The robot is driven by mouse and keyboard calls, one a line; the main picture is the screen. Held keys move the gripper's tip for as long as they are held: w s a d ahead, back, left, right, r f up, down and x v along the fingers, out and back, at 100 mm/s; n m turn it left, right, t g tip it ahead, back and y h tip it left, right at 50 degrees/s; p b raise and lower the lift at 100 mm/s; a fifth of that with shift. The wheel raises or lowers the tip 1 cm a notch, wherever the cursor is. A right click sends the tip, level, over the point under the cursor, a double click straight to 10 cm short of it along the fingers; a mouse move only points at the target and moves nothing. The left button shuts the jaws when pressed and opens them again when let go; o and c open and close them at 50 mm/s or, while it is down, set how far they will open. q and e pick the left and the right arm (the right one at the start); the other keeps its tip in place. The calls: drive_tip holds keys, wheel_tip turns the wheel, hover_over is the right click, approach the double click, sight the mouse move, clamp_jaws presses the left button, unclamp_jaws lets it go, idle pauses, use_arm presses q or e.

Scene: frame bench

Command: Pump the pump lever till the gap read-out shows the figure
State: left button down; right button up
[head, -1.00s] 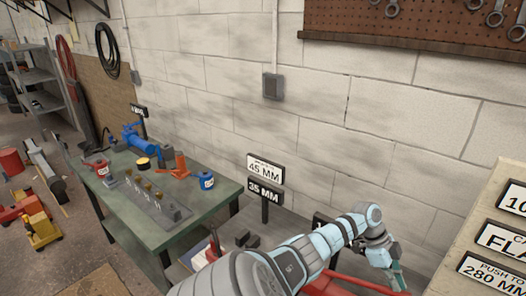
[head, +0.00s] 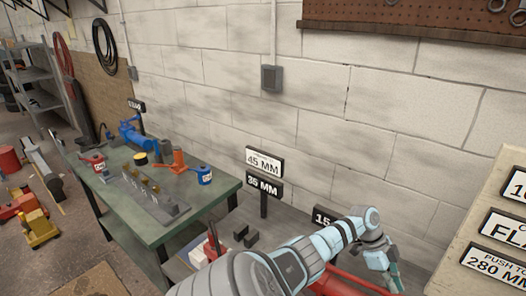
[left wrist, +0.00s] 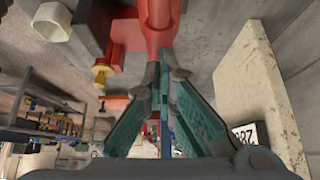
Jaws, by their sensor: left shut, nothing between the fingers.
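In the head view a sign pair stands behind the bench: a white plate reading 45 MM (head: 264,162) above a black plate reading 35 MM (head: 263,188). Another black plate starting with 15 (head: 326,217) is partly hidden by my left arm. My left gripper (head: 394,284) is low at the right, fingers together and empty. In the left wrist view its teal fingers (left wrist: 165,76) meet in front of a red part (left wrist: 140,33); contact cannot be told. A red body (head: 345,282) shows behind my arm. I cannot make out the pump lever for certain. My right gripper is out of view.
A green bench (head: 160,232) with blue and red tools stands at the left. A pale board (head: 487,190) with plates, one reading 280 MM, is close at the right. It also shows in the left wrist view (left wrist: 258,90). A block wall is behind.

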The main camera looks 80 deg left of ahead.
use_arm(q)
wheel_tip(320, 180, down, 4)
drive_tip(key=shift+r+b, duration=0.25)
drive_tip(key=shift+b, duration=0.85)
wheel_tip(320, 180, up, 8)
drive_tip(key=p, duration=0.7)
drive_tip(key=shift+a+f, duration=0.1)
drive_tip(key=shift+f, duration=0.05)
drive_tip(key=shift+r, duration=0.4)
drive_tip(key=shift+f, duration=0.1)
